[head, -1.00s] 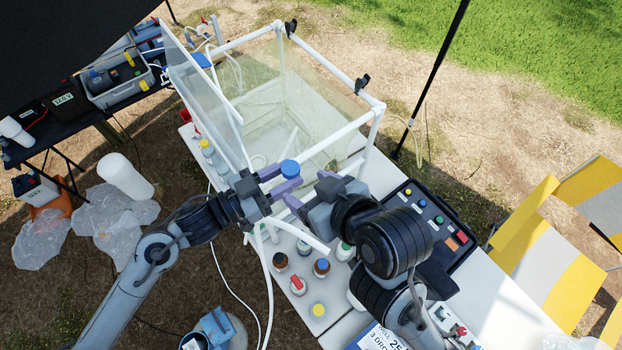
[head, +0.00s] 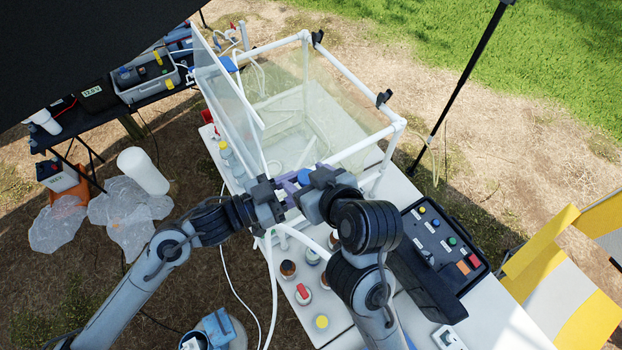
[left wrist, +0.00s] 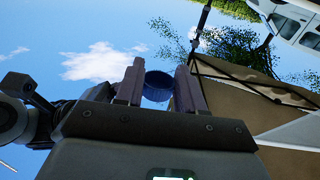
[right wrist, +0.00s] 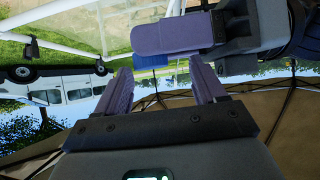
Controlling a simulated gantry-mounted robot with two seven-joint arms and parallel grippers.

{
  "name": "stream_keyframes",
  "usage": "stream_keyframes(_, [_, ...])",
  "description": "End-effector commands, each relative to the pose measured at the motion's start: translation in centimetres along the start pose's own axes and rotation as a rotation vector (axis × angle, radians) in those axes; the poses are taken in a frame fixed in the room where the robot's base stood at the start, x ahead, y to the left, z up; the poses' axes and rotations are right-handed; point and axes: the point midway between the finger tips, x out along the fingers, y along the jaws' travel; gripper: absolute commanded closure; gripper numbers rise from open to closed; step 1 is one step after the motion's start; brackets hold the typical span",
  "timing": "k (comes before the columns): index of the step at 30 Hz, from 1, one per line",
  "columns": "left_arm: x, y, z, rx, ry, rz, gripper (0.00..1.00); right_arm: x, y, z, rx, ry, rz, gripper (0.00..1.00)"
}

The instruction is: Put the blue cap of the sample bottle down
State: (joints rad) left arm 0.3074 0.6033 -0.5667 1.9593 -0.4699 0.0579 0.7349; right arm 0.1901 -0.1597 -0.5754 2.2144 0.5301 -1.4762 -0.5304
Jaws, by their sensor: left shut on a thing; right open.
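The blue cap (head: 305,176) is held in the air near the front of the clear enclosure. My left gripper (head: 292,182) is shut on it; in the left wrist view the cap (left wrist: 158,86) sits between the two purple fingers. My right gripper (head: 308,192) is close beside it on the right, partly overlapping it. In the right wrist view my right gripper (right wrist: 160,82) is open with nothing between its fingers. The cap (right wrist: 150,61) shows just beyond those fingertips, partly hidden behind a purple finger of my left gripper. I cannot tell which bottle the cap belongs to.
Below my grippers, the white table (head: 410,190) holds a red-topped bottle (head: 303,293), a yellow-topped one (head: 321,321) and a brown-topped one (head: 288,269). A dark control case (head: 440,245) lies to the right. The clear white-framed enclosure (head: 350,75) stands behind.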

Motion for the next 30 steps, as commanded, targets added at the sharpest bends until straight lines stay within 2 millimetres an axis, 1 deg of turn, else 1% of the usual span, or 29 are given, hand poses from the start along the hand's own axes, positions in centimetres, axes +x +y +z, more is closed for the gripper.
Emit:
stream_keyframes(5, [0.0, 0.0, -0.01, 0.0, 0.0, 0.0, 0.9, 0.0, 0.0, 0.01, 0.0, 0.0, 0.0, 0.3])
stream_keyframes(16, [0.03, 0.0, -0.01, 0.0, 0.0, 0.0, 0.89, -0.02, -0.2, 0.01, -0.002, -0.001, -0.004, 0.87])
stream_keyframes(17, [0.04, 0.0, -0.02, 0.0, 0.0, 0.0, 0.89, -0.02, -0.23, 0.01, -0.003, -0.001, -0.004, 0.89])
stream_keyframes(18, [0.05, 0.0, -0.02, 0.0, 0.001, 0.0, 0.89, -0.02, -0.26, 0.01, -0.003, -0.002, -0.005, 0.9])
stream_keyframes(19, [0.05, 0.0, -0.02, 0.0, 0.001, -0.001, 0.59, -0.02, -0.29, 0.01, -0.003, -0.002, -0.006, 0.9])
stream_keyframes(20, [0.05, 0.0, -0.03, 0.0, 0.001, -0.001, 0.54, -0.02, -0.32, 0.02, -0.003, -0.002, -0.006, 0.94])
stream_keyframes(24, [0.03, -0.01, -0.02, 0.0, 0.0, -0.001, 0.33, -0.02, -0.22, 0.02, -0.002, -0.001, -0.004, 0.95])
stream_keyframes(30, [0.01, -0.01, -0.01, 0.0, 0.0, 0.0, 0.32, -0.02, -0.1, 0.01, -0.001, -0.001, -0.002, 0.95])
